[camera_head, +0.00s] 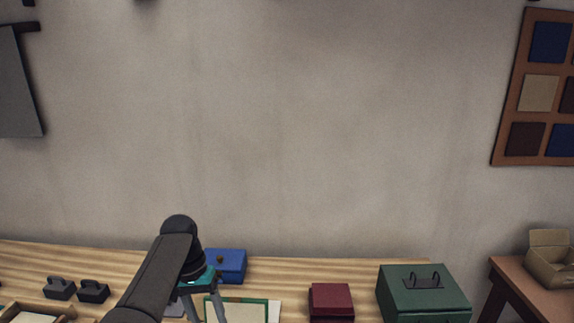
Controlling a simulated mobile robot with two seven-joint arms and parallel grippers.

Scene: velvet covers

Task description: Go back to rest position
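My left arm comes in from the lower left over a wooden workbench (110,262). My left gripper (204,312) points down, with its two grey fingers spread apart and their tips near the bottom edge of the view. I see nothing held between them. A blue box (227,265) with a small brass-coloured knob stands just behind the gripper. A cream panel with a green border (243,312) lies partly behind the right finger. My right gripper is not in view.
A dark red box (331,300) and a green box with dark handles (421,293) stand to the right. Two small black clamp-like pieces (77,290) and a tray (40,314) are at the left. A side table (535,298) bears an open carton (551,262).

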